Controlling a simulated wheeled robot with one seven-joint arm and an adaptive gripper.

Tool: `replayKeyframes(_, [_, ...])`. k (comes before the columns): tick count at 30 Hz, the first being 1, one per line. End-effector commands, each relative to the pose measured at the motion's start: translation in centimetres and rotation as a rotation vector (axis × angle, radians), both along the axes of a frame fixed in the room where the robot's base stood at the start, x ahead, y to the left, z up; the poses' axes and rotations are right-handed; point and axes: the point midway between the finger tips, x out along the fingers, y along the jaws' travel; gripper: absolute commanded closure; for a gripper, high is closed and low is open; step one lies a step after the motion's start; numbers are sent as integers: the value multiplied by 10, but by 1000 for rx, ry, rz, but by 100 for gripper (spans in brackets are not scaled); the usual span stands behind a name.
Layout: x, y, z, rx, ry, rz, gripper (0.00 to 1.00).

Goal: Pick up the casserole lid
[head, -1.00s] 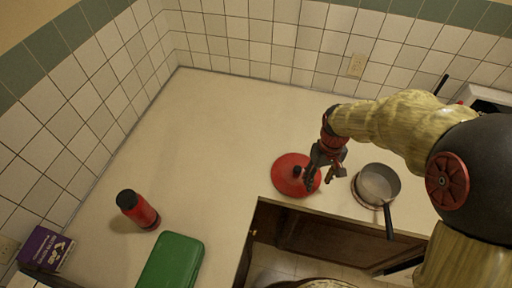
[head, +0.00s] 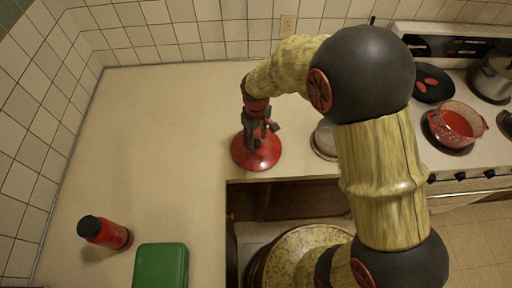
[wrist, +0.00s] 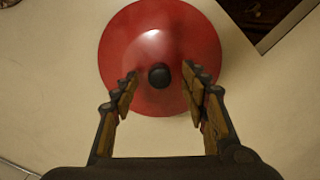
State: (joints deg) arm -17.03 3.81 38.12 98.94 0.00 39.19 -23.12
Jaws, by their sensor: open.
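The casserole lid is a round red disc with a small black knob, lying on the counter near its front edge in the head view (head: 257,157). In the wrist view the lid (wrist: 145,38) fills the upper middle, and its knob (wrist: 159,76) shows between the fingertips. My gripper (wrist: 162,84) is open, with one finger on each side of the knob and apart from it. In the head view my gripper (head: 257,140) is over the lid and hides part of it and the knob. I cannot tell the exact height of the fingertips above the lid.
A grey pan (head: 323,141) is right of the lid, partly hidden by my arm. A red bottle (head: 106,233) and green box (head: 161,266) are at the left front. A red pot (head: 455,125) sits on the stove. The counter behind and left of the lid is clear.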

Motion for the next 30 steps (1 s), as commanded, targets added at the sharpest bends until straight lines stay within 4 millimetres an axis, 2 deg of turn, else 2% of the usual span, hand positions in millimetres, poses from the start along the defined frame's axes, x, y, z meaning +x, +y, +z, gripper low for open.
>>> replayKeyframes(1, [0, 0, -9, -1, 2, 0, 55])
replayKeyframes(4, [0, 0, -18, 0, 0, 0, 55])
replayKeyframes(11, [0, 0, -19, 0, -1, 0, 55])
replayKeyframes(30, [0, 0, -19, 0, -1, 0, 92])
